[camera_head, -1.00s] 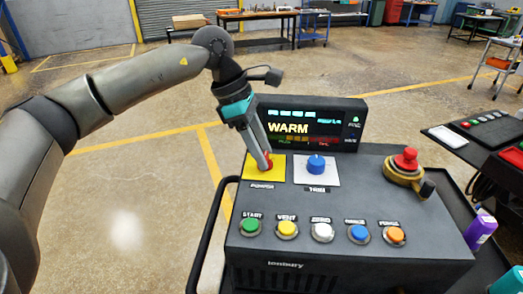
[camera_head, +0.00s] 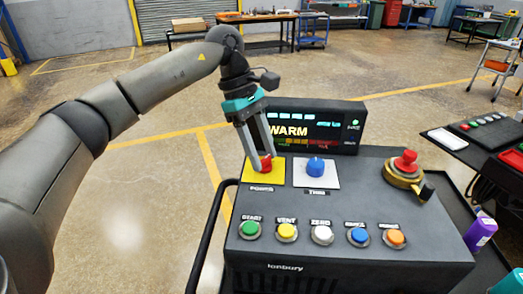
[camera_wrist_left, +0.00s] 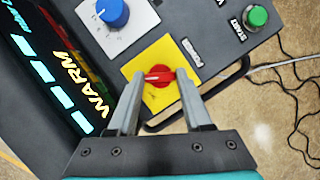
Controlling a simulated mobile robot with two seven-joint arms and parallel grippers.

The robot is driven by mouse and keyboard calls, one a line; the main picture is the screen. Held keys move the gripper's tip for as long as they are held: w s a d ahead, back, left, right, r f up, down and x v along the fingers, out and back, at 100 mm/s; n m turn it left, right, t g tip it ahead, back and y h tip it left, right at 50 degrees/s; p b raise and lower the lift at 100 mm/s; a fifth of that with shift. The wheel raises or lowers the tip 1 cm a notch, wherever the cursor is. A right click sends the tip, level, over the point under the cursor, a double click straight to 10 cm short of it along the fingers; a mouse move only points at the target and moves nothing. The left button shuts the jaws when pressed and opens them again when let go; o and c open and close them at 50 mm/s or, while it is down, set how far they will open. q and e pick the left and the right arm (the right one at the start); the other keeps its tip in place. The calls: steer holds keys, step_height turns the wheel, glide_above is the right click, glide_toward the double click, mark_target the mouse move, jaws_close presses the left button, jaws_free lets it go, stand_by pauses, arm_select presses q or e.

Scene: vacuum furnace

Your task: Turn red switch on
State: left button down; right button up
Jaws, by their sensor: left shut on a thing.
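The red switch (camera_head: 265,163) is a rotary knob on a yellow square plate (camera_head: 252,176) at the left of the dark control box. My left gripper (camera_head: 263,168) reaches down to it from above and is shut on the knob. In the left wrist view, the red switch (camera_wrist_left: 159,76) sits between the two finger ends (camera_wrist_left: 158,77), over the yellow plate (camera_wrist_left: 152,100). The right gripper does not show.
A blue knob (camera_head: 316,165) on a white plate is just right of the switch. The screen (camera_head: 305,130) reading WARM stands behind. A row of coloured buttons lies in front, and a red mushroom button (camera_head: 405,160) is at right.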

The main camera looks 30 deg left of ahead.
arm_select(q)
steer(key=shift+r, duration=0.1)
steer(key=shift+c, duration=1.6)
jaws_free()
steer(key=p+v, duration=0.1)
steer(key=v, duration=1.4)
steer(key=shift+r+p, duration=0.15)
steer(key=shift+p, duration=0.2)
steer(key=shift+d, duration=0.1)
